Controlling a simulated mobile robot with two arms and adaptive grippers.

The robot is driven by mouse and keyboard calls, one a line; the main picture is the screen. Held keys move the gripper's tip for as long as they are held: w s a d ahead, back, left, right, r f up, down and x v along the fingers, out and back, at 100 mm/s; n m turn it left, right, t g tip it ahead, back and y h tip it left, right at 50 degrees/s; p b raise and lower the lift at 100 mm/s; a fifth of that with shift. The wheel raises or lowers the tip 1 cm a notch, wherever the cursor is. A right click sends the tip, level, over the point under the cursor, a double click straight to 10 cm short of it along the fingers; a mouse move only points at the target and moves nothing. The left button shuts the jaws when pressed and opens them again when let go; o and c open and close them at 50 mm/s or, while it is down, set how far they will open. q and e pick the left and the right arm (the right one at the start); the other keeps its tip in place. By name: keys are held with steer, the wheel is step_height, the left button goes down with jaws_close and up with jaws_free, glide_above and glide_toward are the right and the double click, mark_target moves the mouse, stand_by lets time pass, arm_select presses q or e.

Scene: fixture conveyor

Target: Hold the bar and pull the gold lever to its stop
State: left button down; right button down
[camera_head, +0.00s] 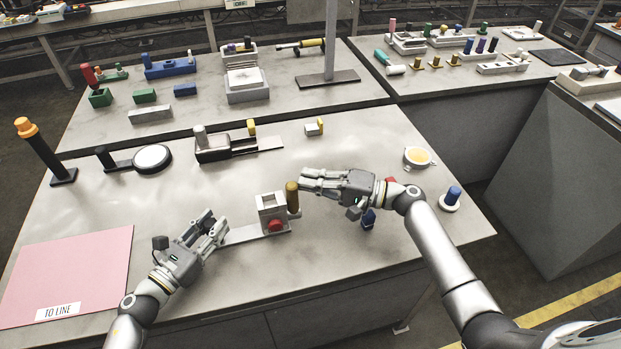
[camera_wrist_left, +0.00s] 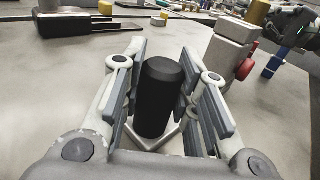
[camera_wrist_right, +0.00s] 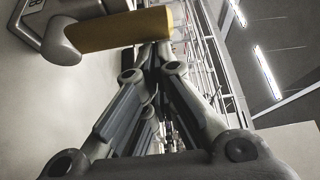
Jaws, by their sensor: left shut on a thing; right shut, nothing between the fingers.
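The fixture is a grey block (camera_head: 270,208) with a red knob (camera_head: 275,225) on its front and a flat plate running left. The gold lever (camera_head: 292,195) stands upright at the block's right side. My left gripper (camera_head: 218,228) is shut around the black bar (camera_wrist_left: 160,95) at the plate's left end; the bar is upright between the fingers. My right gripper (camera_head: 304,181) is shut and empty, its fingertips close to the lever's upper part. In the right wrist view the gold lever (camera_wrist_right: 120,30) crosses just beyond the fingertips; I cannot tell whether they touch.
A pink mat (camera_head: 75,270) lies at the left front. A blue-topped peg (camera_head: 452,197) and a cup (camera_head: 418,157) stand to the right. A slotted fixture (camera_head: 212,148) and a round white disc (camera_head: 151,158) sit behind. The bench between mat and disc is clear.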

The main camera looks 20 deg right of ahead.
mark_target(297, 192)
arm_select(q)
steer(key=shift+f, duration=0.15)
arm_select(e)
steer(key=shift+s+n+y, duration=0.3)
steer(key=shift+s+n, duration=0.2)
steer(key=shift+s+f+n, duration=0.15)
steer(key=shift+s+n, duration=0.05)
steer(key=shift+s, duration=0.7)
steer(key=shift+s+f+n, duration=0.1)
steer(key=shift+s+n, duration=0.1)
steer(key=shift+s, duration=0.7)
steer(key=shift+w+d, duration=0.1)
steer(key=shift+d, duration=0.05)
